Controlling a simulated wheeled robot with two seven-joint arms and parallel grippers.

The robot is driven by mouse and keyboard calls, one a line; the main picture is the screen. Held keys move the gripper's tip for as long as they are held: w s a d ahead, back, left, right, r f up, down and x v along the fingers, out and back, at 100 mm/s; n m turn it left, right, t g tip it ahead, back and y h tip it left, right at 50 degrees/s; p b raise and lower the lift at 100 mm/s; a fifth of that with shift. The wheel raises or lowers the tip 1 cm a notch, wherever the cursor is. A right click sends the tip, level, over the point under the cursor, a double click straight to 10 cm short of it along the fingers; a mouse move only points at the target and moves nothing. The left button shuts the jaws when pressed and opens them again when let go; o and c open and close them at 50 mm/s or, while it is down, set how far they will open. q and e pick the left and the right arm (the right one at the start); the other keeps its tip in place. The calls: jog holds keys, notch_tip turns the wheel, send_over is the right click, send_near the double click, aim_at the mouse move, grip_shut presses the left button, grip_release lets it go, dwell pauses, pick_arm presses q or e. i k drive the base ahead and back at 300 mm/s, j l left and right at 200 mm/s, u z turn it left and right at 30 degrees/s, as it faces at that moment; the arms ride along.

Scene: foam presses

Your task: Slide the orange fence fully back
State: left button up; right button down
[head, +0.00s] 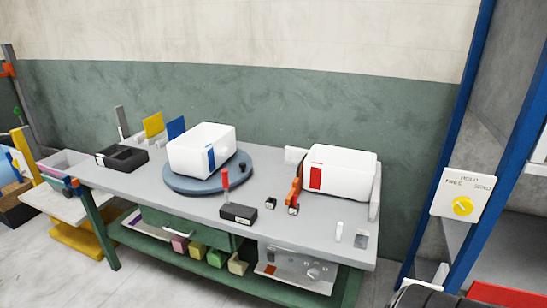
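The orange fence (295,190) is a small upright orange piece on the right half of the grey workbench (215,207). It stands at the left end of a white foam block with a red label (340,165). I cannot tell whether it touches the block, and part of it may be hidden. Neither of my grippers is in view.
A white block with a blue label (200,150) rests on a blue-grey turntable (180,186). A black base (238,214) with a red-handled lever stands nearby. A black tray (122,157) sits at left. A panel with a yellow knob (462,206) hangs on a blue post at right.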

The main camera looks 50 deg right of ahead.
aim_at(296, 187)
jog(key=z, duration=1.7)
jog(key=i+j+z, duration=0.1)
jog(key=z, duration=0.35)
